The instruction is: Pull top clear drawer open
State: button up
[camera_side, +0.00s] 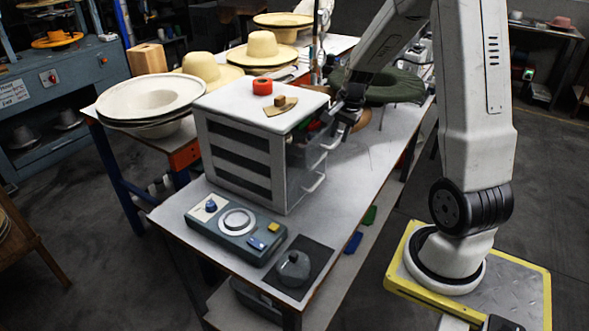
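A white drawer cabinet (236,150) with dark slots in its side stands on the worktable. Its clear drawers face right, toward my arm. The top clear drawer (310,138) seems to stick out a little from the cabinet, with small red and green items showing in it. My dark gripper (347,118) is at the top drawer's front, near its upper edge. The fingertips are small and dark, so I cannot tell whether they are closed on a handle. A pale handle (333,141) shows just below the gripper, and a lower handle (314,184) shows beneath.
A control box (236,221) and a dark rounded object (293,268) stand at the front. The tabletop right of the cabinet is mostly clear.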

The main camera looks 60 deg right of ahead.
jog(key=s+r, duration=0.5)
jog(key=r, duration=0.8)
jog(key=w+d+n+t+h, duration=0.1)
jog(key=d+n+t+h, duration=0.6)
jog(key=n, duration=1.3)
jog(key=d+h, duration=0.1)
jog(key=d, duration=0.2)
jog(key=shift+d+f+n, duration=0.2)
jog(key=shift+f+n, duration=0.15)
jog(key=shift+n, duration=0.05)
dwell(1.5)
